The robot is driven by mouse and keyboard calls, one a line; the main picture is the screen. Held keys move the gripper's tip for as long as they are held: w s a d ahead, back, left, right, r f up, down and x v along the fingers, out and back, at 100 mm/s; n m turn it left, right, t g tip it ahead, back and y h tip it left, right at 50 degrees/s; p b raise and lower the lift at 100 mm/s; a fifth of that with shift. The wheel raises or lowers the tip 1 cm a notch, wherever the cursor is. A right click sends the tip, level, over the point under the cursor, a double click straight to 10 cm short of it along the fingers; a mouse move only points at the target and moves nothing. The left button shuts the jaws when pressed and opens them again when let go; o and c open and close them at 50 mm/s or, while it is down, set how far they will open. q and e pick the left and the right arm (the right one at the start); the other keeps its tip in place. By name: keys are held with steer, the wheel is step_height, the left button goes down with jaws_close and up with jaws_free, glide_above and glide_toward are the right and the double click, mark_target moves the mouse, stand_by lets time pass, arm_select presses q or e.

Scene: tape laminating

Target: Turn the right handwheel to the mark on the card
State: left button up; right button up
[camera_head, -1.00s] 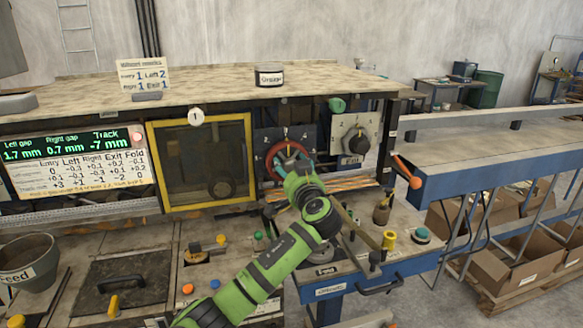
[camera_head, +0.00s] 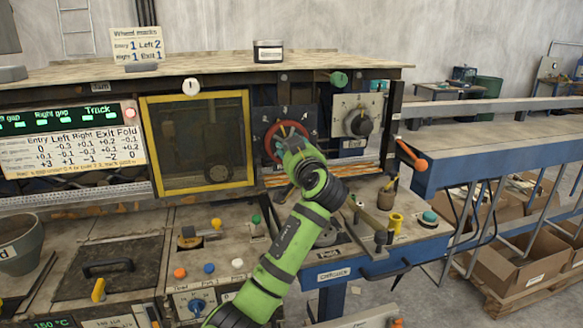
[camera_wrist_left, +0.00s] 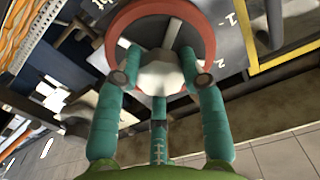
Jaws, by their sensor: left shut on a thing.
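The red handwheel (camera_head: 272,140) stands on a dark panel right of the yellow-framed window. My left gripper (camera_head: 289,151) is on it, hiding its lower right part. In the left wrist view, my left gripper's teal fingers (camera_wrist_left: 163,78) are closed at the wheel's pale hub, inside the red rim (camera_wrist_left: 140,18). Marks "1" and "2" show on the dark panel beside the rim. A pointer at a mark cannot be made out. The card (camera_head: 137,46) on the top reads Entry 1, Left 2, Right 1, Exit 1. My right gripper is not in view.
A black knob (camera_head: 359,122) on a pale plate is close to the right of the wheel. A dark jar (camera_head: 268,51) stands on the machine top. Several buttons and levers cover the ledge below. A blue-framed table (camera_head: 480,160) stands at the right.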

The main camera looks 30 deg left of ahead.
arm_select(q)
steer(key=n+b, duration=0.3)
steer(key=b, duration=0.1)
steer(key=n+b, duration=0.3)
steer(key=b, duration=0.1)
steer(key=shift+f+n, duration=0.2)
steer(key=shift+n, duration=0.1)
steer(key=n+b, duration=0.2)
steer(key=n, duration=0.1)
steer(key=shift+r+b, duration=0.15)
steer(key=shift+b, duration=0.2)
steer(key=shift+r+n+b, duration=0.15)
steer(key=shift+n+b, duration=0.35)
steer(key=shift+n, duration=0.7)
steer(key=o, duration=1.1)
steer(key=shift+o, duration=0.2)
steer(key=v, duration=1.2)
